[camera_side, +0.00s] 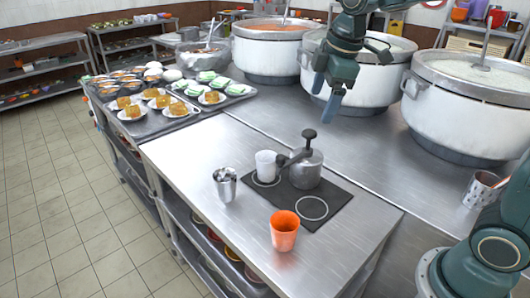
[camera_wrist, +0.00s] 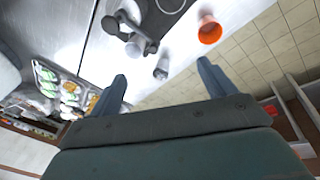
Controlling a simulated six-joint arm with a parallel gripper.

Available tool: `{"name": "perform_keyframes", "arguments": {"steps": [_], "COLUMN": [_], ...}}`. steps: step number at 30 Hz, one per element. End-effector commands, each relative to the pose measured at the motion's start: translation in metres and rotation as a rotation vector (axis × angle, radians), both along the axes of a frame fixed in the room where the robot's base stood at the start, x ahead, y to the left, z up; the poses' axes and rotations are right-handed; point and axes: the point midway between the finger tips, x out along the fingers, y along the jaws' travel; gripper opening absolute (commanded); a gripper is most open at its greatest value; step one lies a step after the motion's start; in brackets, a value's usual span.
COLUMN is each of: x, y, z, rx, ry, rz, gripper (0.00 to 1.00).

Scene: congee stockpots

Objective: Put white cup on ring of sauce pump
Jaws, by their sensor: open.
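The white cup (camera_side: 265,166) stands upright at the left ring of the dark mat (camera_side: 337,190), beside the grey sauce pump (camera_side: 307,172) and near its spout. Part of that ring shows around the cup's base; exact centring is hard to tell. The mat's other ring (camera_side: 312,208), in front of the pump, is empty. My gripper (camera_side: 325,98) is open and empty, high above the counter behind the pump. In the wrist view its fingers (camera_wrist: 165,82) are spread, with the pump (camera_wrist: 112,24) and the white cup (camera_wrist: 134,47) beyond them.
A metal cup (camera_side: 225,185) stands left of the mat and an orange cup (camera_side: 285,231) in front of it. Large stockpots (camera_side: 362,80) line the back. Trays of food (camera_side: 165,122) stand at the left. The counter's front right is clear.

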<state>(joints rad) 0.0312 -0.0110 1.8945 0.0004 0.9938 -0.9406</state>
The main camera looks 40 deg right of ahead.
Motion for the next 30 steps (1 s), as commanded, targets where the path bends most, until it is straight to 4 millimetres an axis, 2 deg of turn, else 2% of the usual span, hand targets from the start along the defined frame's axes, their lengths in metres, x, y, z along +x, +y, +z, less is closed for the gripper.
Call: {"name": "perform_keyframes", "arguments": {"steps": [1, 8, 18, 24, 30], "x": [-0.014, -0.071, -0.152, -0.187, -0.203], "y": [0.001, 0.006, 0.010, 0.012, 0.012], "z": [0.005, 0.014, 0.004, -0.010, -0.020], "rx": [0.012, 0.085, 0.219, 0.298, 0.339], "ry": [-0.016, -0.078, -0.161, -0.198, -0.215], "rz": [-0.044, -0.268, -0.594, -0.754, -0.834], "gripper": [0.82, 0.82, 0.82, 0.82, 0.82]}}
